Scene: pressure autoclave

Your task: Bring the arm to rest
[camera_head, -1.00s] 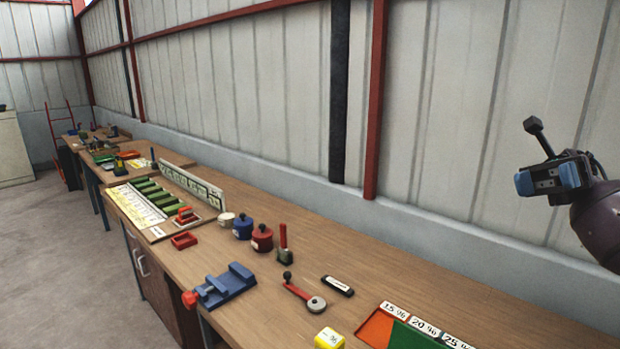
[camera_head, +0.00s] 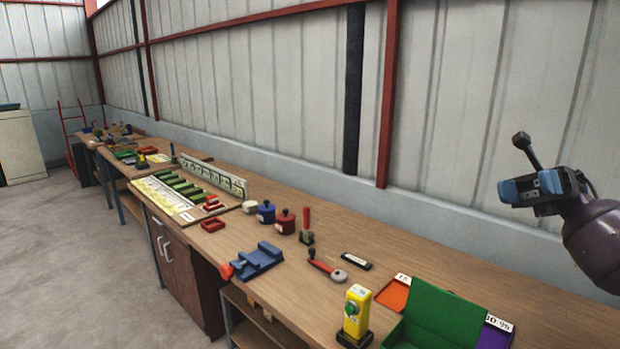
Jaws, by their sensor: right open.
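My right gripper (camera_head: 528,189) is at the right side of the head view, raised above the workbench (camera_head: 240,297) in front of the wall. Its blue-padded jaws point left and are open, with nothing seen between them. My purple-grey arm link runs from it off the right edge. My left gripper is not in view.
On the bench stand a blue vise (camera_head: 260,258), a yellow device with a green button (camera_head: 355,312), a green panel (camera_head: 442,315), a red-handled tool (camera_head: 326,266) and red (camera_head: 285,221) and blue (camera_head: 266,211) pots. The floor at left is clear.

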